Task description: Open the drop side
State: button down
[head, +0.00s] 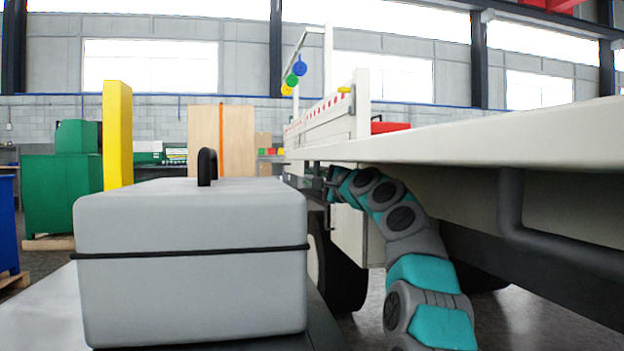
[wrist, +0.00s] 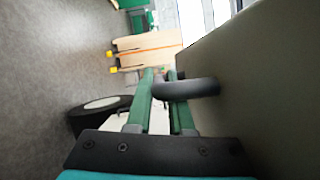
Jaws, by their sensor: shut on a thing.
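A truck's long cream side edge (head: 470,138) runs along the right of the head view. Upright cream panels (head: 325,122) with red dots stand farther along it. I cannot tell which part is the drop side. My gripper (head: 331,184) is small and partly hidden at the far end of my arm, below that edge. In the wrist view, my gripper (wrist: 161,76) has green fingers shut on a dark grey bar (wrist: 192,88). The bar sticks out from a beige panel (wrist: 255,85) on the right. Its end lies between the fingers.
A grey box (head: 190,265) with a black strap and handle stands close at left. A bent grey tube (head: 511,205) hangs under the truck at right. A truck wheel (head: 342,275) is below. A yellow post (head: 117,135) and green machine (head: 60,195) stand farther left.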

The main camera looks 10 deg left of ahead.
jog(key=shift+a, duration=0.1)
jog(key=c, duration=0.8)
grip_release()
jog(key=shift+s, duration=0.1)
jog(key=shift+b+v, duration=0.75)
jog(key=shift+v, duration=0.45)
jog(key=v, duration=0.5)
jog(key=shift+b, duration=0.3)
